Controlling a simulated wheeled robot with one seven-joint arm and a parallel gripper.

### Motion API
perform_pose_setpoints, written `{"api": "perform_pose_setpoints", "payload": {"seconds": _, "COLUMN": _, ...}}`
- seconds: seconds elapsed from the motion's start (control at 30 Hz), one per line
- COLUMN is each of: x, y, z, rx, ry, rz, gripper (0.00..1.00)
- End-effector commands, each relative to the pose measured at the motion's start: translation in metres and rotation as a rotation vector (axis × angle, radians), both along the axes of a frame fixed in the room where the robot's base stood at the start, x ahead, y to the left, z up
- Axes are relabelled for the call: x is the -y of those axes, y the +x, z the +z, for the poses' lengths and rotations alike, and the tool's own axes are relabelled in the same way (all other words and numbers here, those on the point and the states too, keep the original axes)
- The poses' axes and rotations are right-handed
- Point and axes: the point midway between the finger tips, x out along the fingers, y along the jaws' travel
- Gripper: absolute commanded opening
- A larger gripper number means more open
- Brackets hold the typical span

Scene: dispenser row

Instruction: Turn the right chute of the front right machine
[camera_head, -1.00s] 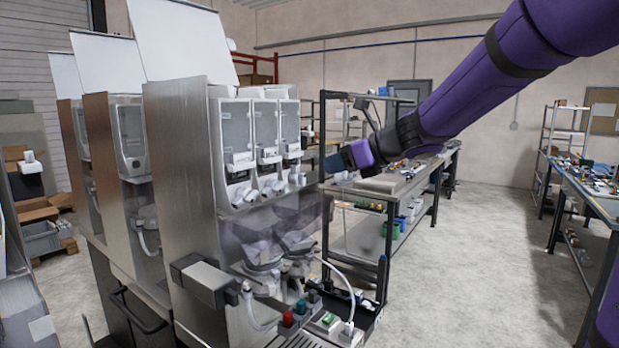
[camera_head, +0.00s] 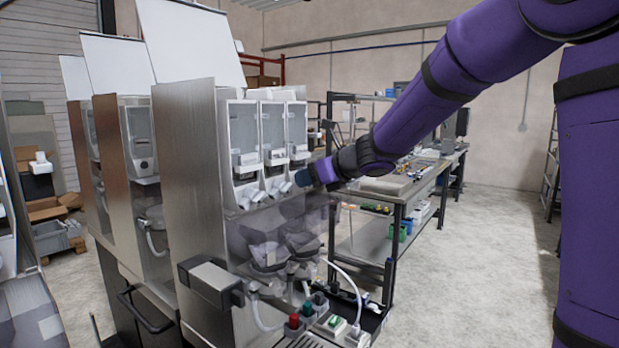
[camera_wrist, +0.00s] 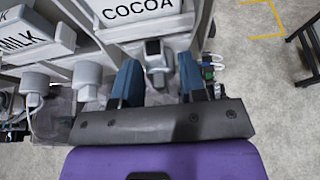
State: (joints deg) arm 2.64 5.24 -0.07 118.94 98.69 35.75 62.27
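The front right machine (camera_head: 185,160) is a steel cabinet with three clear canisters, each with a grey chute below. Its right chute (camera_wrist: 157,72), under the COCOA label (camera_wrist: 138,10), shows in the wrist view between my two blue fingertips. My gripper (camera_wrist: 158,82) is open, with one finger on each side of this chute; narrow gaps seem to remain, and contact cannot be told. In the head view my gripper (camera_head: 306,179) is at the right end of the chute row and hides most of the right chute. The middle chute (camera_head: 278,189) and left chute (camera_head: 248,199) are visible.
Translucent mixing bowls (camera_head: 270,255) sit below the chutes. A box (camera_head: 210,283) juts from the machine's front left. A workbench (camera_head: 395,190) with small items stands behind my arm. The floor (camera_head: 450,290) at right is clear.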

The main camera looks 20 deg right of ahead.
Motion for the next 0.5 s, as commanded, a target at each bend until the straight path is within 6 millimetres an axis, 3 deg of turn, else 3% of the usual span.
{"api": "perform_pose_setpoints", "payload": {"seconds": 0.13, "x": 0.0000, "y": -0.0002, "z": 0.0002, "rx": 0.000, "ry": 0.000, "rz": 0.000, "gripper": 0.38}}
{"api": "perform_pose_setpoints", "payload": {"seconds": 0.27, "x": 0.0001, "y": -0.0003, "z": 0.0002, "rx": 0.000, "ry": 0.000, "rz": 0.000, "gripper": 0.08}}
{"api": "perform_pose_setpoints", "payload": {"seconds": 0.5, "x": 0.0000, "y": -0.0005, "z": 0.0004, "rx": 0.006, "ry": -0.009, "rz": 0.000, "gripper": 0.07}}
